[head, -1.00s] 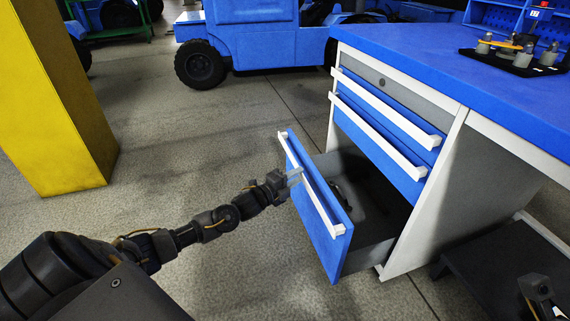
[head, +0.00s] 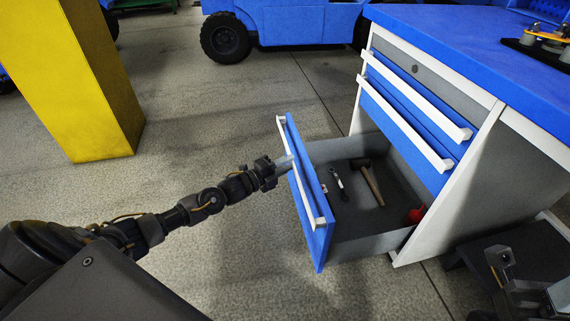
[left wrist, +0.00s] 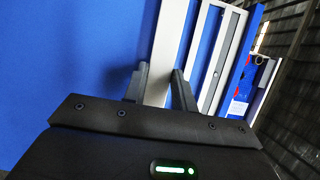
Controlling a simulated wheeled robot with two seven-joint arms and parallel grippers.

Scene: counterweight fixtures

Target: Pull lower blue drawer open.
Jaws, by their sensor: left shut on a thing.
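The lower blue drawer (head: 312,200) stands well out from the cabinet, with its inside showing. Its long white handle (head: 301,177) runs along the front face. My left gripper (head: 284,164) is at the handle, shut on it. In the left wrist view the two fingers (left wrist: 161,88) straddle the white handle (left wrist: 170,50), with the blue drawer front (left wrist: 70,60) behind. Inside the drawer lie a hammer (head: 371,184), a wrench-like metal tool (head: 339,182) and a red item (head: 415,214). My right gripper (head: 508,278) is at the lower right; its fingers do not show clearly.
Two upper drawers (head: 415,105) are closed beneath the blue worktop (head: 470,50). A tray with parts (head: 541,46) sits on the worktop. A yellow pillar (head: 80,85) stands at the left and a blue vehicle (head: 280,22) at the back.

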